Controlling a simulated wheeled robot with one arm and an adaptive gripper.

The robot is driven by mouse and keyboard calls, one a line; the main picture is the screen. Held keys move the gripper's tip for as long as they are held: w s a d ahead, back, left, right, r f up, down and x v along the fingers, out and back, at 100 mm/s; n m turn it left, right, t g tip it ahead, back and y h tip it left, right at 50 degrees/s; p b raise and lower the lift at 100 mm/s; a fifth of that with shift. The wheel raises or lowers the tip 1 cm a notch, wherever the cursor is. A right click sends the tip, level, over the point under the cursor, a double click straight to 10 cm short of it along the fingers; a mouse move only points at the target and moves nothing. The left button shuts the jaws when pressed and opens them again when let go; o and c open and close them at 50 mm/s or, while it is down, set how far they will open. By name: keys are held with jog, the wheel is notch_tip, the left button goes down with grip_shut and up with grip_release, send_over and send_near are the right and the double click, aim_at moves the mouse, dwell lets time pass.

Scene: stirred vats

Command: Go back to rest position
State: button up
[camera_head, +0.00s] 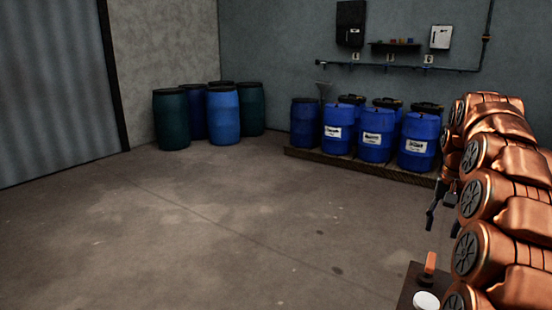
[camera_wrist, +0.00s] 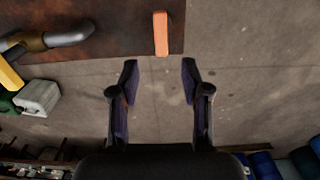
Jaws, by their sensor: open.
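My gripper (camera_wrist: 158,82) is open in the wrist view, its two dark fingers spread with nothing between them. Past the fingertips lie bare concrete floor and the edge of a brown rusty surface (camera_wrist: 112,40). An orange block-like piece (camera_wrist: 161,34) rests near the edge of that surface, apart from the fingers. In the head view my gripper (camera_head: 441,207) shows beside my copper arm at the right, partly hidden by it. The orange piece (camera_head: 430,262) and a white round item (camera_head: 426,301) sit on the dark surface below.
Blue drums (camera_head: 376,139) with white labels stand on a wooden pallet (camera_head: 305,152) by the back wall. Blue and green drums (camera_head: 223,117) stand in the corner. A curved metal pipe (camera_wrist: 65,39) and a whitish canister (camera_wrist: 38,97) show at the wrist view's left. The middle floor is clear.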

jog(key=s+a+f+n+g, duration=0.1)
jog(key=s+a+n, duration=0.1)
jog(key=s+a, duration=0.6)
jog(key=s+a+f+n, duration=0.25)
jog(key=s+a, duration=0.25)
jog(key=a, duration=0.5)
jog(key=s+a+f+n+g, duration=0.15)
jog(key=s+a+f, duration=0.3)
jog(key=s, duration=0.65)
jog(key=s+a+f+n, duration=0.25)
jog(key=s+f, duration=0.25)
jog(key=s, duration=0.7)
jog(key=s+p+v, duration=0.2)
jog(key=p+v, duration=1)
jog(key=v, duration=0.1)
jog(key=shift+a+r+m+t, duration=0.25)
jog(key=shift+r+m+t, duration=0.1)
jog(key=shift+m, duration=0.1)
